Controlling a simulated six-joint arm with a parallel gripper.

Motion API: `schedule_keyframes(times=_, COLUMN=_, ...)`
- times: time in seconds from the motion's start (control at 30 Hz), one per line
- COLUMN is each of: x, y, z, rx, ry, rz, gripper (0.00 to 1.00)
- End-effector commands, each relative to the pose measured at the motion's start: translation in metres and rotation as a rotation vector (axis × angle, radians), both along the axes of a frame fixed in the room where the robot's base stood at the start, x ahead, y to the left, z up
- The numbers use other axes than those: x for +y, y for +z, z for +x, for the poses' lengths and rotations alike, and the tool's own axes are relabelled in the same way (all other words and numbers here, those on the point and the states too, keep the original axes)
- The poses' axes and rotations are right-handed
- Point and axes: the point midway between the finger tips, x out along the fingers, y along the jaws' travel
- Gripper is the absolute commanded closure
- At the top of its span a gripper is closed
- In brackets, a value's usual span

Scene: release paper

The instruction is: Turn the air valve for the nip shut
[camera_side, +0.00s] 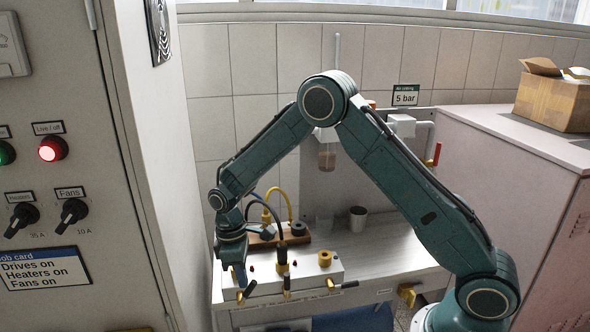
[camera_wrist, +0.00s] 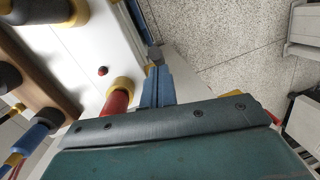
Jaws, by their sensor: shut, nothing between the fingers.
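A white valve block (camera_side: 312,275) stands on the bench with several black-handled valves along its front. The left handle (camera_side: 247,290) slants, the middle handle (camera_side: 287,284) points downward and the right handle (camera_side: 345,284) lies nearly level. I cannot read which valve serves the nip. My gripper (camera_side: 240,278) points down at the block's left end, close to the left handle. In the wrist view my blue fingers (camera_wrist: 156,80) are shut and empty beside the white block (camera_wrist: 75,45), with a dark piece at their tips. I cannot tell whether they touch the handle.
A dark cup (camera_side: 357,218) stands on the bench. Cabinets flank both sides.

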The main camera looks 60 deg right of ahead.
Motion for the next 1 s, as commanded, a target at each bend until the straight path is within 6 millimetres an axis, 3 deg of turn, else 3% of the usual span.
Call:
schedule_keyframes(times=0.57, x=-0.007, y=-0.002, z=-0.008, rx=-0.081, ry=0.000, rz=0.081, gripper=1.00)
schedule_keyframes(times=1.0, x=-0.027, y=-0.015, z=-0.027, rx=-0.080, ry=-0.002, rz=0.080, gripper=1.00)
